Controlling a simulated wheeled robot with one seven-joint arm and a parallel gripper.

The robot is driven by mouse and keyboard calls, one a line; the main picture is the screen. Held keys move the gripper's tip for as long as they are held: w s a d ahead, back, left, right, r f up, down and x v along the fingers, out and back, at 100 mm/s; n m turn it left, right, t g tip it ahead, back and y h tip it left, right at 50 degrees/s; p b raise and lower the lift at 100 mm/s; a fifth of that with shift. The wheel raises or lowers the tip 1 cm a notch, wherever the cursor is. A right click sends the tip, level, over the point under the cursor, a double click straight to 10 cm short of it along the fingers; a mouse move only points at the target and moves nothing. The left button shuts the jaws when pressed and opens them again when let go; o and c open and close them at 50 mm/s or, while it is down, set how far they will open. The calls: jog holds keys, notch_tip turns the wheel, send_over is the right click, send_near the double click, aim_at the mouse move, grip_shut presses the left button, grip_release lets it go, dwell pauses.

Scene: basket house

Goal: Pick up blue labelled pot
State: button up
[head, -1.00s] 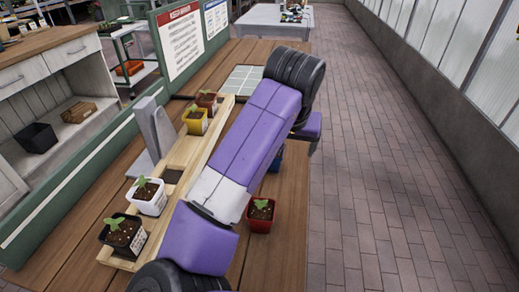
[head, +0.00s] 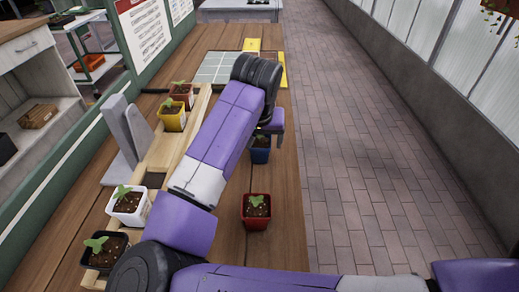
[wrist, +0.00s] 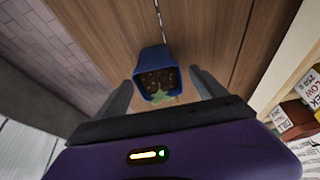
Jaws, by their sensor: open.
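The blue pot (head: 261,154) stands on the wooden bench, partly hidden behind my arm in the head view. In the wrist view the blue pot (wrist: 151,60) shows dark soil and a small green seedling. It lies ahead of my gripper (wrist: 158,88), roughly between the two open fingers. The fingers are apart, and I cannot tell whether either touches the pot. No label can be made out on the blue pot.
A red pot (head: 256,211) stands nearer on the bench. A wooden rack (head: 165,151) on the left holds white (head: 129,205), black (head: 106,249), yellow (head: 172,117) and brown-red (head: 182,94) pots. A grey bracket (head: 127,145) stands beside it. The bench's right edge is close to the blue pot.

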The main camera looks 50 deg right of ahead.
jog(key=shift+d+f, duration=0.1)
jog(key=shift+f, duration=0.15)
jog(key=c, duration=1.6)
jog(key=shift+r, duration=0.1)
jog(key=shift+c, duration=0.2)
